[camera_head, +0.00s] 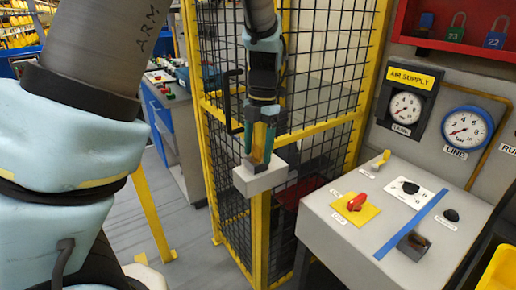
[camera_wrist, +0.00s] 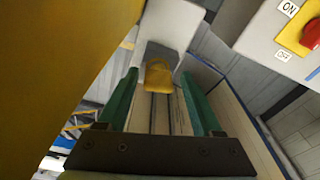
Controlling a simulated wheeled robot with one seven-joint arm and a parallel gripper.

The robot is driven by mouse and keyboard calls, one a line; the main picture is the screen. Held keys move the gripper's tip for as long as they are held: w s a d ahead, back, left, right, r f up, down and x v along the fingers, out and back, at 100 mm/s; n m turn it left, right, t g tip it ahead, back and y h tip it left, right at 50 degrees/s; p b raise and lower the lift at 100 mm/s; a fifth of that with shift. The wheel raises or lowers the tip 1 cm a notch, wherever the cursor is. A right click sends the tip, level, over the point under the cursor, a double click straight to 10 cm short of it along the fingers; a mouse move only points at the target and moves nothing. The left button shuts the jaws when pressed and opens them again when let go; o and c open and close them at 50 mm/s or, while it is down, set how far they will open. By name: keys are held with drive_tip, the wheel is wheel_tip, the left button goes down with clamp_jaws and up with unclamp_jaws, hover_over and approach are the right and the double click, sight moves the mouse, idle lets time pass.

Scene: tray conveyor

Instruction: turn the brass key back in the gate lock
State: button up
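The gate lock is a pale grey box (camera_head: 259,178) on the yellow post of the mesh gate. It also shows at the top of the wrist view (camera_wrist: 172,25). The brass key (camera_wrist: 158,76) sticks out of the lock, and in the head view it is a small yellow piece (camera_head: 258,148) above the box. My gripper (camera_head: 259,150) points down at the lock. In the wrist view its green fingers (camera_wrist: 159,76) stand apart on either side of the key, with a gap visible on each side. The key's lower end inside the lock is hidden.
A yellow gate frame (camera_head: 262,235) with black mesh stands around the lock. A grey control panel (camera_head: 335,235) with a red switch (camera_head: 357,202) stands to the right. A yellow post surface (camera_wrist: 50,70) fills the wrist view's left side.

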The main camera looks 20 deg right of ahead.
drive_tip(key=shift+o, duration=0.6)
drive_tip(key=shift+w+a, duration=0.2)
drive_tip(key=shift+a, duration=0.05)
